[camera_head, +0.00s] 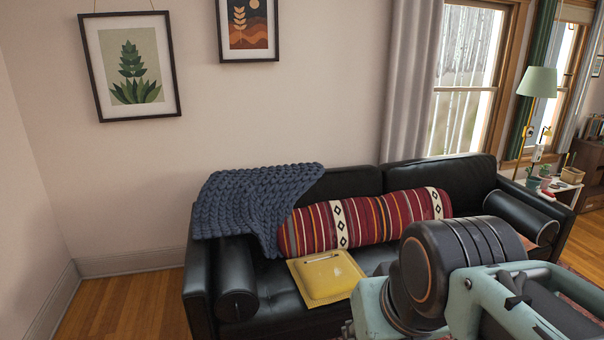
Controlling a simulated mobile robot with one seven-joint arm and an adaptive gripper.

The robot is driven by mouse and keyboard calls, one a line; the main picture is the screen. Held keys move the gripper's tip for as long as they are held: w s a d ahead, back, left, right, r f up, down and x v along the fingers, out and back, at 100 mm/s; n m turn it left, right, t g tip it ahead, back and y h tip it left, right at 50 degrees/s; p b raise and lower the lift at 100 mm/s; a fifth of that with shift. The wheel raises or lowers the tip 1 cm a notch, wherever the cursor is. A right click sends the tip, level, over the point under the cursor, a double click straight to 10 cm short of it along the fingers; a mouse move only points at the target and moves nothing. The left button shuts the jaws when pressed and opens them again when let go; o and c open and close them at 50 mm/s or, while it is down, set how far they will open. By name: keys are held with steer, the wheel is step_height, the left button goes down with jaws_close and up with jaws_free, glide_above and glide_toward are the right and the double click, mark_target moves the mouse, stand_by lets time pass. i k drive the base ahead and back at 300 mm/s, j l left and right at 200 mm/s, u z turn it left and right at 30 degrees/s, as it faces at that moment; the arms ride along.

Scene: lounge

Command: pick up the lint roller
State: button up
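I cannot make out a lint roller for certain. A small, thin, pale object (322,259) lies on top of a yellow padded item (328,279) on the sofa seat. It is too small to tell what it is. The yellow item lies flat near the front of the black sofa (280,294). My arm fills the lower right of the head view and hides part of the sofa's seat and front. My gripper's fingers do not show.
A red striped bolster (376,221) lies along the sofa back, and a blue knitted throw (250,205) covers its left end. A floor lamp (538,82) and a white side table (567,189) with potted plants stand at the right. Wooden floor (125,309) is clear at the left.

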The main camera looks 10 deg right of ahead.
mark_target(545, 194)
steer(key=i+z, duration=0.75)
steer(key=i, duration=0.25)
steer(key=i+z, duration=0.4)
steer(key=i+j+z, duration=0.1)
steer(key=i+z, duration=0.35)
steer(key=i+l+z, duration=0.1)
steer(key=i+z, duration=0.25)
steer(key=i, duration=0.8)
steer(key=i+l+u, duration=0.15)
steer(key=i+l, duration=0.15)
steer(key=i, duration=0.15)
steer(key=i+l+u, duration=0.1)
steer(key=i+l, duration=0.2)
steer(key=i+u, duration=0.15)
steer(key=u, duration=0.4)
steer(key=i+l+u, duration=0.3)
steer(key=l+u, duration=0.3)
steer(key=i, duration=0.05)
